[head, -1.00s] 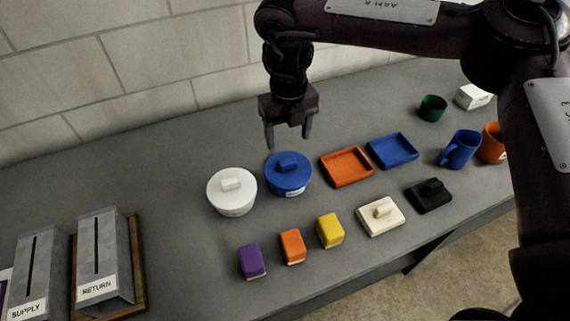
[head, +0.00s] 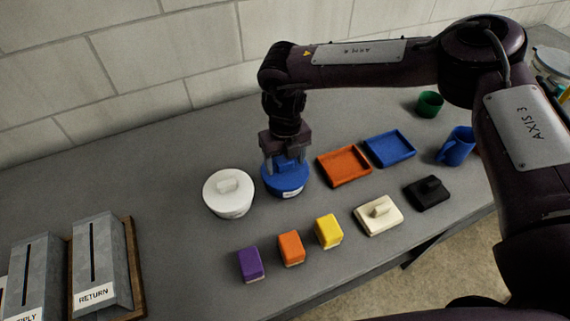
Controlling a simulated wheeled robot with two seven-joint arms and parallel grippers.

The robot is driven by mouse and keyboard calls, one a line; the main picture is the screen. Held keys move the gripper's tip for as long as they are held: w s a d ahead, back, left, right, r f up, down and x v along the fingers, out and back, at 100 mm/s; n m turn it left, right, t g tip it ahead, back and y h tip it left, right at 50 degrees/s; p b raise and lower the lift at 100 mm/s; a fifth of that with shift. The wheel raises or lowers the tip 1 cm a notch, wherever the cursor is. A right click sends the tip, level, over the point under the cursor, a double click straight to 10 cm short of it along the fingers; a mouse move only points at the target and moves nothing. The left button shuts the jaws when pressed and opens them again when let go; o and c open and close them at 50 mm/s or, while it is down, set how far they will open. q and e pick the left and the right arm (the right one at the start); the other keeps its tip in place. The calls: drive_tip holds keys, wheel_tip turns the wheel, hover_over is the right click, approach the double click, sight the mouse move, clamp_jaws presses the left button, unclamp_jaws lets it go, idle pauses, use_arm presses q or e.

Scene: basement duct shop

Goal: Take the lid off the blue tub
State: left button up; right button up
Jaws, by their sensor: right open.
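The blue tub (head: 285,192) stands on the grey bench with its blue lid (head: 293,179) on top and a label on its front. My right gripper (head: 287,168) is open, with its fingers pointing down at the lid's raised handle, which lies between or just behind them. I cannot tell whether the fingers touch the lid. The far part of the lid is hidden by the gripper. My left gripper is out of view.
A white lidded tub (head: 229,203) stands close on the left. An orange tray (head: 344,167) and a blue tray (head: 389,149) lie on the right. Purple, orange and yellow blocks (head: 329,231) lie in front, with a cream lidded box (head: 378,222) nearby. The bench's left middle is clear.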

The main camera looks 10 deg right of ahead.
drive_tip(key=c, duration=1.1)
drive_tip(key=shift+o, duration=0.2)
drive_tip(key=shift+r, duration=0.1)
